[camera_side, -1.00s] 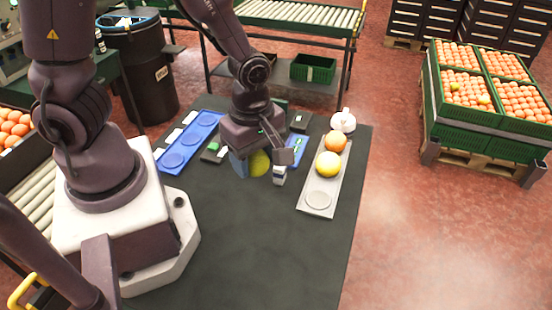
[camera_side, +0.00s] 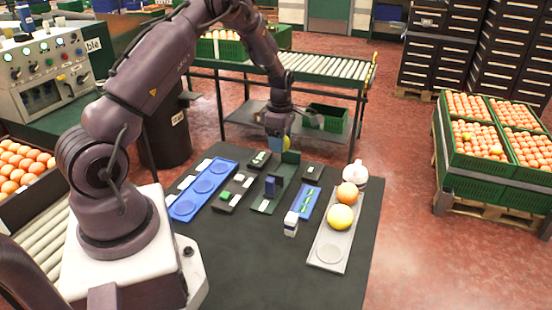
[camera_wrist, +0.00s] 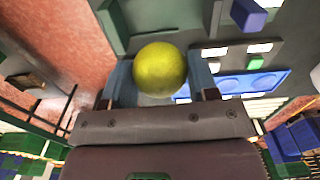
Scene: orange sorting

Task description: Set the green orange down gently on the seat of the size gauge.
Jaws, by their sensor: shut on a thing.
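My gripper (camera_side: 281,143) is shut on the green orange (camera_wrist: 160,68), a yellow-green ball between its two blue fingers in the wrist view. In the side view only a small part of the orange (camera_side: 287,141) shows. My gripper is above the far edge of the dark table. What looks like the size gauge is a dark green base with an upright green plate (camera_side: 291,157) and a blue block (camera_side: 272,187). In the wrist view the plate (camera_wrist: 110,25) and block (camera_wrist: 249,15) lie beyond the orange. The orange appears apart from the gauge; its seat is hard to make out.
A blue tray (camera_side: 182,208) with round recesses lies left. A grey tray (camera_side: 323,263) at right holds a yellow fruit (camera_side: 340,217) and an orange one (camera_side: 347,193). A blue plate (camera_side: 305,202) lies near the gauge. The front table is clear.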

